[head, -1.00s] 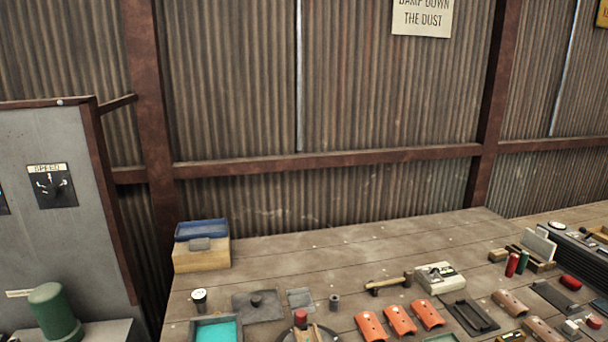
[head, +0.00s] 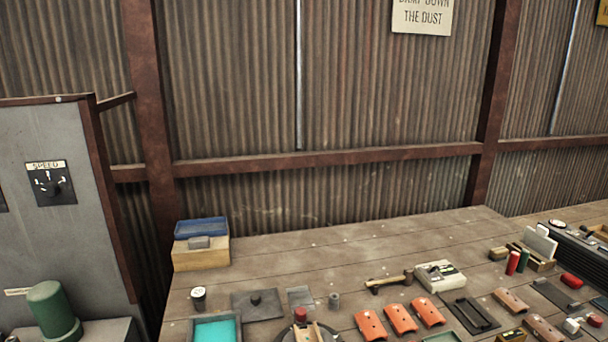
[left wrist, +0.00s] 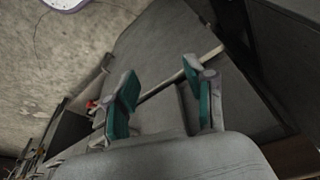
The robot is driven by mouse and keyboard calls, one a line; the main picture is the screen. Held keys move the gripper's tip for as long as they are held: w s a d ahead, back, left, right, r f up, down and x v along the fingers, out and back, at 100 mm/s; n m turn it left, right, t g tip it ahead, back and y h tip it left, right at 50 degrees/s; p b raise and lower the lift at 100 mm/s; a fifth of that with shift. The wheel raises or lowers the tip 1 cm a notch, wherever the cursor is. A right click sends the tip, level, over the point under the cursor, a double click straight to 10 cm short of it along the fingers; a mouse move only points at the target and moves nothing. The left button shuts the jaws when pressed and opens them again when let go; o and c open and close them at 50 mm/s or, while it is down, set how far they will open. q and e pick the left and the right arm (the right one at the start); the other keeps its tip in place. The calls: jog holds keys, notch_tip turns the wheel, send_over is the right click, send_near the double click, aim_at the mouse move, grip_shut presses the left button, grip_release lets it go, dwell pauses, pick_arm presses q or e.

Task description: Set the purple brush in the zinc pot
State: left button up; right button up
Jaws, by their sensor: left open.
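No purple brush can be made out in either view. A pale thin bar (left wrist: 180,75) runs behind the fingers. Neither gripper shows in the head view.
The wooden bench (head: 330,245) is clear along its back. A blue-topped box (head: 202,253), a teal-filled tray (head: 216,330), orange curved pieces (head: 401,318) and a pale boxy device (head: 440,276) stand on it. A grey cabinet (head: 50,230) is at left.

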pick_arm(q)
jog(key=s+f+g+b, duration=0.1)
jog(key=s+f, duration=0.1)
jog(key=f, duration=0.8)
jog(key=s+f, duration=0.3)
jog(key=f, duration=0.7)
jog(key=s+a+f+g+b, duration=0.1)
jog(key=s+a+f, duration=0.2)
jog(key=s+f, duration=1)
jog(key=shift+s+a+f, duration=0.15)
jog(key=shift+s+f, duration=0.25)
jog(key=shift+s, duration=0.55)
